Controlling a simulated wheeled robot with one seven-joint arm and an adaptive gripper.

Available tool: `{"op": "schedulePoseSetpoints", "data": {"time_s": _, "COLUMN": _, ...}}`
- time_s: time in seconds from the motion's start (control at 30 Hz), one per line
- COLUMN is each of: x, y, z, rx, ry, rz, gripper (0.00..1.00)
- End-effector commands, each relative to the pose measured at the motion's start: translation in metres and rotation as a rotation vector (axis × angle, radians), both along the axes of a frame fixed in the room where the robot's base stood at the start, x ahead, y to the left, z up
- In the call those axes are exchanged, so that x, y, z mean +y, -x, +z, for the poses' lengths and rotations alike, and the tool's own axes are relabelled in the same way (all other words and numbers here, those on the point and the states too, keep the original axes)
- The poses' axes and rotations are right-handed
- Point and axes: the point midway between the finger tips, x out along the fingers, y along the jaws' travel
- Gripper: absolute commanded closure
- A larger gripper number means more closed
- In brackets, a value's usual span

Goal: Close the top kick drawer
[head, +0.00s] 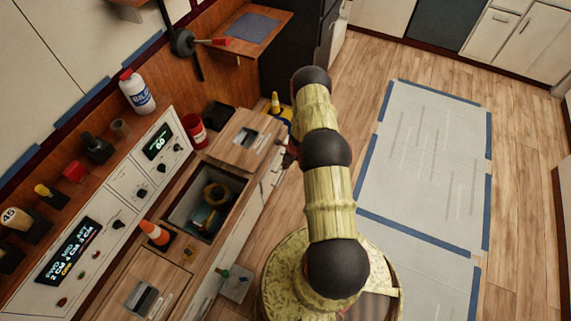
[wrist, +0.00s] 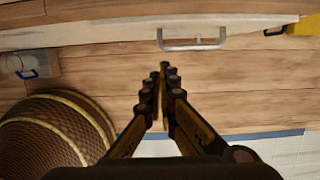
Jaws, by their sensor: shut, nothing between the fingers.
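In the wrist view, a pale front panel (wrist: 110,29) runs across the top of the picture, with a silver bar handle (wrist: 193,43) on it. I take this to be the kick drawer; how far it stands out is not clear. My gripper (wrist: 164,68) is shut and empty. Its fingertips appear just below and left of the handle, apart from it in the picture, over the wooden floor. In the head view, the pale lower cabinet fronts (head: 240,232) show beside my arm, but I cannot clearly make out the drawer or my gripper there.
The counter holds an open sink-like recess (head: 205,202), an orange cone (head: 155,234) and a red can (head: 195,130). A yellow item (wrist: 305,27) is right of the handle, and a small grey box (wrist: 28,66) is left. Open floor (head: 385,65) lies to the right.

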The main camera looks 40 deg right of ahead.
Motion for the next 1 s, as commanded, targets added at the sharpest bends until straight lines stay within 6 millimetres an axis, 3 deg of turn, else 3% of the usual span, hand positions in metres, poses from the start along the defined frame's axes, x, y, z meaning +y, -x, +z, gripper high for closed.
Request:
{"op": "schedulePoseSetpoints", "data": {"time_s": 0.03, "x": 0.001, "y": -0.002, "z": -0.013, "rx": 0.000, "ry": 0.000, "rz": 0.001, "gripper": 1.00}}
{"op": "schedulePoseSetpoints", "data": {"time_s": 0.23, "x": 0.005, "y": -0.010, "z": -0.049, "rx": 0.000, "ry": -0.001, "rz": 0.000, "gripper": 1.00}}
{"op": "schedulePoseSetpoints", "data": {"time_s": 0.3, "x": 0.009, "y": -0.025, "z": -0.044, "rx": -0.003, "ry": 0.002, "rz": 0.005, "gripper": 1.00}}
{"op": "schedulePoseSetpoints", "data": {"time_s": 0.5, "x": 0.017, "y": -0.042, "z": -0.044, "rx": -0.001, "ry": 0.001, "rz": 0.002, "gripper": 1.00}}
{"op": "schedulePoseSetpoints", "data": {"time_s": 1.0, "x": 0.019, "y": -0.048, "z": -0.042, "rx": -0.001, "ry": 0.001, "rz": 0.001, "gripper": 1.00}}
